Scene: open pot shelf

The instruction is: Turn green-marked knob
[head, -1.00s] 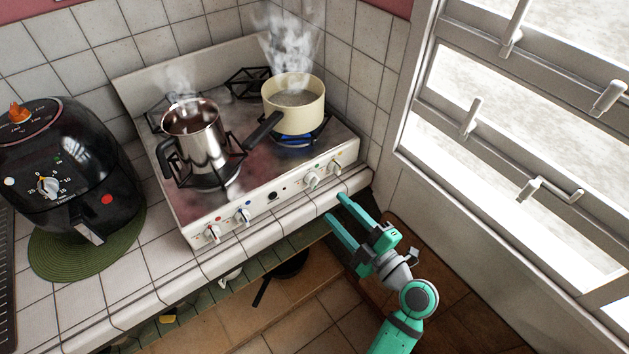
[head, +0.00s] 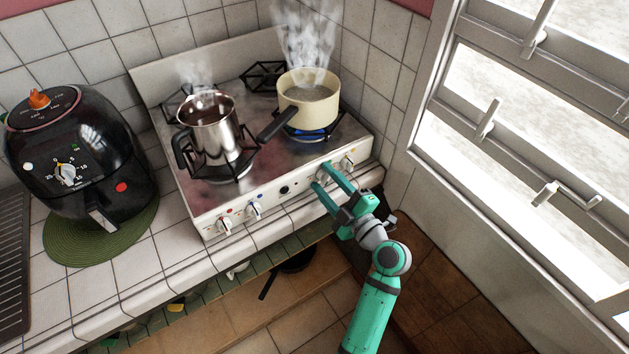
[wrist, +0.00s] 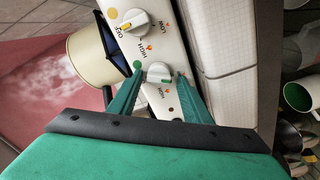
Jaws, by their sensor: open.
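The green-marked knob (wrist: 158,72) is white with a green strip on its grip, and a green dot sits beside it on the stove's front panel. In the head view the knob (head: 323,174) is second from the right and partly covered by my fingers. My gripper (wrist: 160,78) is open, with one finger on each side of this knob. It also shows at the panel in the head view (head: 321,178). I cannot tell whether the fingers touch the knob.
A yellow-marked knob (wrist: 130,22) is close beside it. A cream pot (head: 308,98) steams over a blue flame, its handle pointing frontward. A steel pot (head: 211,130) steams at left. An air fryer (head: 80,150) stands further left. A window (head: 520,140) is on the right.

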